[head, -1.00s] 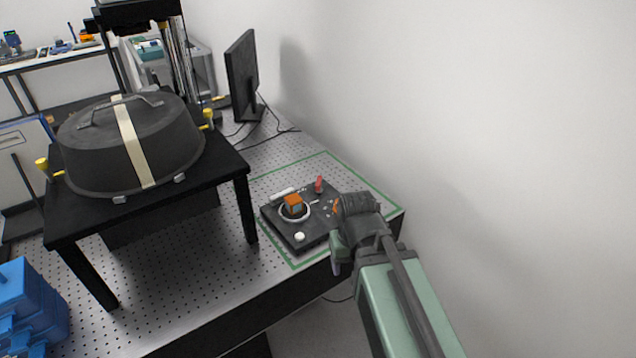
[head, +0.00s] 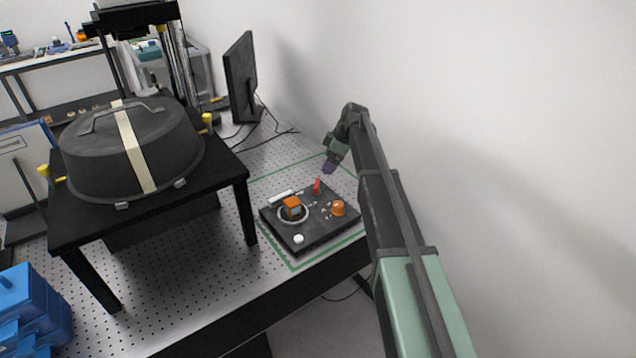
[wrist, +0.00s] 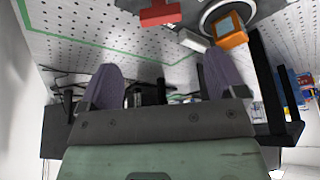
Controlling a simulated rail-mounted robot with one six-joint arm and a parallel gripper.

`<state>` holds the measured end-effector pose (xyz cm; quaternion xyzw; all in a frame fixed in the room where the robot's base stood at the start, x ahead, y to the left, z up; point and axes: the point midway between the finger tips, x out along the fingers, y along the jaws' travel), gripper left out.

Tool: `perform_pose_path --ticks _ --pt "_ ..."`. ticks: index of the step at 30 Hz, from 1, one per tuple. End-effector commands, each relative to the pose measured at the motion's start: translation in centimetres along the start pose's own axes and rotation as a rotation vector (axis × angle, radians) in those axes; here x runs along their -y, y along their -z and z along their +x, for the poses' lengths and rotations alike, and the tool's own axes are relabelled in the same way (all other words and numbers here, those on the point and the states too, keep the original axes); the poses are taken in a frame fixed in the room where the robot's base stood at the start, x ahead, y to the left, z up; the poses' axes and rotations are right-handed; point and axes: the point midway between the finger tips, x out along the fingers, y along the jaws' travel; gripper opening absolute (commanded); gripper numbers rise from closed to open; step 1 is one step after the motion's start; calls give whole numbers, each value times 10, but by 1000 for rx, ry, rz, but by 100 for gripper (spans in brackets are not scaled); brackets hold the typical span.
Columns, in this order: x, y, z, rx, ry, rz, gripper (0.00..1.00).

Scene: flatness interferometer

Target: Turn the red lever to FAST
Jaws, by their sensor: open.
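The red lever (head: 317,186) stands up from the back part of the black control box (head: 322,226) in the head view. In the wrist view the red lever (wrist: 160,14) shows at the top edge, beyond the fingertips. My gripper (head: 329,168) is just above and behind the lever in the head view, apart from it. In the wrist view my gripper (wrist: 160,72) has its two purple fingers spread wide with nothing between them. No FAST marking can be read on the box.
The box also carries an orange-topped square knob (head: 292,203) in a ring, an orange round knob (head: 338,208) and a white button (head: 299,239). A black stand (head: 245,205) with a dark domed cover (head: 180,140) is to the left. A monitor (head: 240,78) stands behind.

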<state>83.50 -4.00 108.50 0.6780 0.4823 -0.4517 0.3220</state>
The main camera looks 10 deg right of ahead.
Motion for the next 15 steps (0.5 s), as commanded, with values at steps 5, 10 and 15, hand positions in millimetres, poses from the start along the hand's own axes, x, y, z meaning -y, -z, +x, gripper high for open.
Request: perform_pose_path --ticks 5,10,15 --pt "0 -4 32 1 1 1 89" --pt "0 -5 76 2 1 0 89" --pt "1 -3 105 2 1 2 89"
